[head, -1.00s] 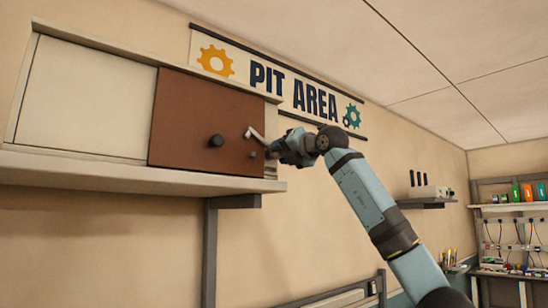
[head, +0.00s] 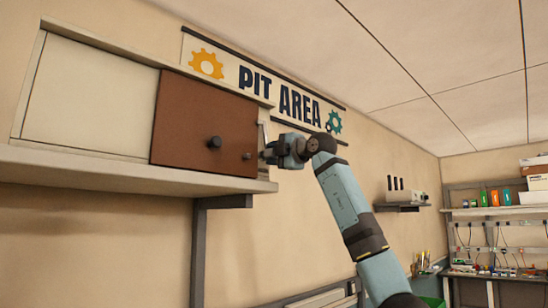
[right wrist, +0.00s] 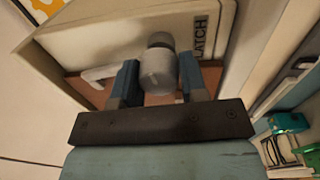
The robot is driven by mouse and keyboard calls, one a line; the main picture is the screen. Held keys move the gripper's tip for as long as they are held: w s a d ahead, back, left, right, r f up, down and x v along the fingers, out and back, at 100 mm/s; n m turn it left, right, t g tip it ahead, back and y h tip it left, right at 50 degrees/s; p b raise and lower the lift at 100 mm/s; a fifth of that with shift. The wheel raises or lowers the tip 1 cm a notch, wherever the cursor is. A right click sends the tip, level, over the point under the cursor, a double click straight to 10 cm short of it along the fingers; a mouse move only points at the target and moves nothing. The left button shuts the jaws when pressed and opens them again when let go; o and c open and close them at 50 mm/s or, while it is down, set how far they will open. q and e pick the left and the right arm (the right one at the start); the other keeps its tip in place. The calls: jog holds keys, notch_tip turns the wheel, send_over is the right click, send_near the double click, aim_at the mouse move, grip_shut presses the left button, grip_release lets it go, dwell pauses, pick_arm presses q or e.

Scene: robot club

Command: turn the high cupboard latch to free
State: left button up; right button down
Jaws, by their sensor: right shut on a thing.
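The high cupboard has a brown door (head: 200,125) with a round dark knob (head: 214,143) and a small knob near its right edge. The pale latch lever (head: 264,133) stands close to upright at the cupboard's right edge, beside the door. My right gripper (head: 268,153) is at the latch, at the door's right side. In the right wrist view my right gripper (right wrist: 161,83) has its two blue fingers on either side of the latch's grey rounded grip (right wrist: 158,70), shut on it. The pale lever arm (right wrist: 98,75) shows left of the fingers. My left gripper is out of view.
A "LATCH" label (right wrist: 203,35) is beside the grip. A pale panel (head: 85,95) fills the cupboard's left part, above a shelf ledge (head: 100,172). The PIT AREA sign (head: 265,85) hangs behind. A small wall shelf (head: 402,207) is right of my arm.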

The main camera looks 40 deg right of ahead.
jog(key=shift+m, duration=0.9)
jog(key=shift+r, duration=0.1)
jog(key=c, duration=0.7)
grip_release()
jog(key=shift+o, duration=0.2)
jog(key=shift+s+b, duration=0.25)
jog(key=shift+b, duration=0.05)
jog(key=s+d+f+b, duration=0.1)
jog(key=s+b, duration=0.2)
jog(key=s, duration=1)
jog(key=shift+s, duration=0.15)
